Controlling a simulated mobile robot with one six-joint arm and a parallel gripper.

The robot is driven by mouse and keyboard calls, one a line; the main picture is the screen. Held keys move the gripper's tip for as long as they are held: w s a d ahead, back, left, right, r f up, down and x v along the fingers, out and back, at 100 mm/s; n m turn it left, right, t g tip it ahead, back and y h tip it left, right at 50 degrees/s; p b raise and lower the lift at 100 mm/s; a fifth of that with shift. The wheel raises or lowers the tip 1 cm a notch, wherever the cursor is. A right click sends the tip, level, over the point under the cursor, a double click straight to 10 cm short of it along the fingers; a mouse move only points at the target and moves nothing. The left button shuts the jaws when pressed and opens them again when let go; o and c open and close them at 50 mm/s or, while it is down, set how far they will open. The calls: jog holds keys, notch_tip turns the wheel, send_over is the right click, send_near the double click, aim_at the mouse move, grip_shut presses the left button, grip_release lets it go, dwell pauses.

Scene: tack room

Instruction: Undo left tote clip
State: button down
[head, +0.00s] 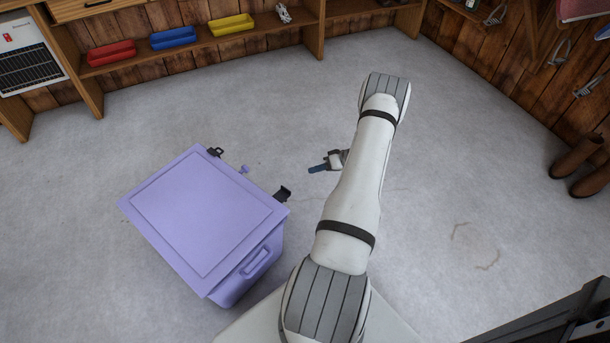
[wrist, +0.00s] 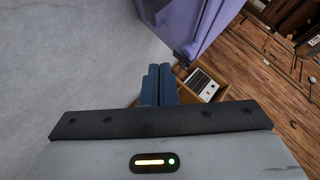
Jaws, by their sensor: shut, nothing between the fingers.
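A lavender tote (head: 205,208) with its lid on sits on the floor at left in the head view. Two black clips are on its far right side: one at the upper left end (head: 216,152), one at the right end (head: 283,193). Both stick out past the lid's edge; I cannot tell surely whether either is latched. My gripper (head: 312,170) is shut and empty, its blue fingers pointing left, right of the right-end clip and apart from it. In the wrist view the shut fingers (wrist: 158,84) show below the tote's lavender side (wrist: 205,22); no clip is clear there.
A small purple piece (head: 244,169) shows between the clips. A heater (head: 28,55) stands at upper left. Brown boots (head: 577,160) stand at right. The floor around the tote is clear.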

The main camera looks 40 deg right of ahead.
aim_at(279, 199)
jog(key=w+a+f+b, duration=0.3)
jog(key=w+a+f, duration=0.1)
jog(key=a+f, duration=0.3)
jog(key=shift+w+a+f, duration=0.15)
jog(key=shift+w+a, duration=0.05)
jog(key=shift+a, duration=0.5)
